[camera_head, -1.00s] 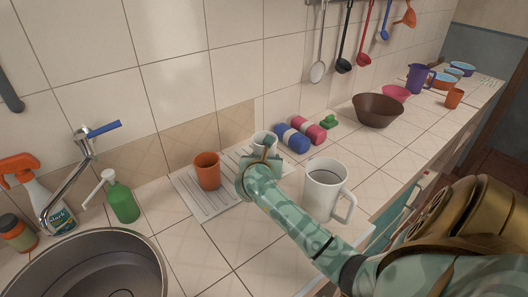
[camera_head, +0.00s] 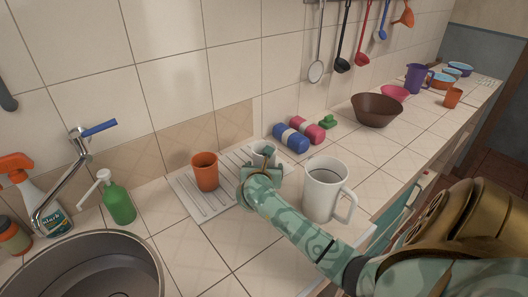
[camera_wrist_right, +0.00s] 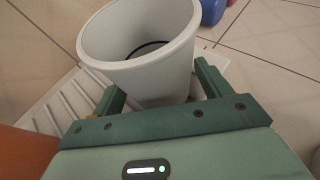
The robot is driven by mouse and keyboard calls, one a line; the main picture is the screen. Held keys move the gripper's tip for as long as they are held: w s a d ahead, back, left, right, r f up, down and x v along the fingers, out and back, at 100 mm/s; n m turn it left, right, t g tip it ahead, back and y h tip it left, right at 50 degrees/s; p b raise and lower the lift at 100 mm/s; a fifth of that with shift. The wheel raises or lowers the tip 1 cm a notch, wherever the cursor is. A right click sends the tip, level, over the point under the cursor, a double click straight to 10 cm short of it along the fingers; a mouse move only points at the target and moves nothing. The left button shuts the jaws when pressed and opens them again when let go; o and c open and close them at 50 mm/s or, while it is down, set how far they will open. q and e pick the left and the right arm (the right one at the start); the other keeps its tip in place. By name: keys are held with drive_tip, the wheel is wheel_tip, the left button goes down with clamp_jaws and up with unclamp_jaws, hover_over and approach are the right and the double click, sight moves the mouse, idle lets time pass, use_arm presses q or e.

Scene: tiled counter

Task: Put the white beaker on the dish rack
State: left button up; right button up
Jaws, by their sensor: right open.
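The white beaker (camera_head: 264,148) stands at the right end of the white ribbed dish rack (camera_head: 189,199), behind my right gripper (camera_head: 263,167). In the right wrist view the beaker (camera_wrist_right: 140,50) fills the upper middle, roughly upright with its mouth towards the camera. The gripper's two green fingers (camera_wrist_right: 160,78) are apart, one on each side of the beaker's lower part. The rack's ribs (camera_wrist_right: 63,106) show left of the beaker; its exact base contact is partly hidden. My left gripper is not in view.
An orange cup (camera_head: 205,171) stands on the rack left of the beaker. A large white mug (camera_head: 325,190) is close to the right of my arm. Blue (camera_head: 291,137) and red (camera_head: 307,129) rolls lie behind. A sink (camera_head: 85,270) is at front left.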

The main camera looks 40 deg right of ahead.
drive_tip(key=shift+r, duration=0.25)
drive_tip(key=shift+s+a+r+p, duration=0.1)
drive_tip(key=shift+s+a+p, duration=0.05)
drive_tip(key=shift+a+p, duration=0.15)
drive_tip(key=p+v, duration=0.2)
drive_tip(key=v, duration=0.9)
drive_tip(key=shift+s+a, duration=0.1)
idle(0.4)
